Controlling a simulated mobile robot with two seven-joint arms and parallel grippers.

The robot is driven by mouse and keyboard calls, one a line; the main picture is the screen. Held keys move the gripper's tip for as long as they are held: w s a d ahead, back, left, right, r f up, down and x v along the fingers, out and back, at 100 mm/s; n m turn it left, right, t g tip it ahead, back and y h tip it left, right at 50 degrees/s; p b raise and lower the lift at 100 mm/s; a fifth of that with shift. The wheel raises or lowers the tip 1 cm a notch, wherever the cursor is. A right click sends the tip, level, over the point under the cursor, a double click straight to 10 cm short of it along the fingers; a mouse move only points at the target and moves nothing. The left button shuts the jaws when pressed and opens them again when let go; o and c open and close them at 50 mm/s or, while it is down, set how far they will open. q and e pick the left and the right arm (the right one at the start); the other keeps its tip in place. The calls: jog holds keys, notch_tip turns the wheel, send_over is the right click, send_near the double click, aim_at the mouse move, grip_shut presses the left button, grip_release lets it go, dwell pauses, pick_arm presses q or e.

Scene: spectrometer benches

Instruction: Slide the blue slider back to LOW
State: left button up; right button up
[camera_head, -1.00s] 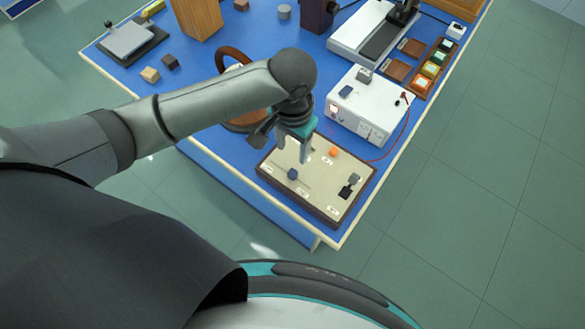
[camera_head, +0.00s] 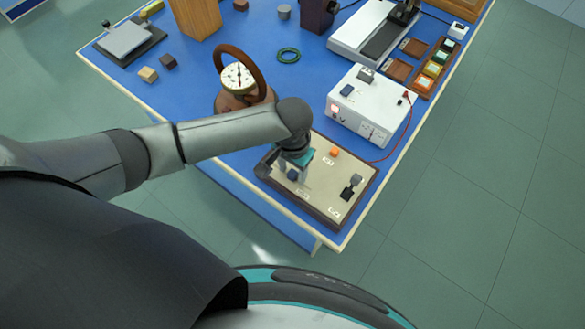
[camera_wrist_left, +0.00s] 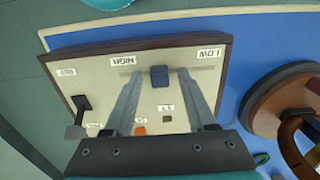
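The control panel (camera_head: 333,195) is a beige board in a dark frame at the table's front corner. My left gripper (camera_head: 293,169) is low over the panel. In the wrist view its two fingers (camera_wrist_left: 160,82) are open, one on each side of the slider, with a visible gap on both sides. My right gripper is out of view.
The panel also carries an orange knob (camera_head: 334,153) and a black lever with a grey end (camera_head: 350,186). A white meter box (camera_head: 371,108) with a red lead stands behind it. A brown device with a ring handle (camera_head: 240,71) stands behind my forearm.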

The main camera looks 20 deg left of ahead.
pick_arm(q)
grip_shut()
dwell(1.2)
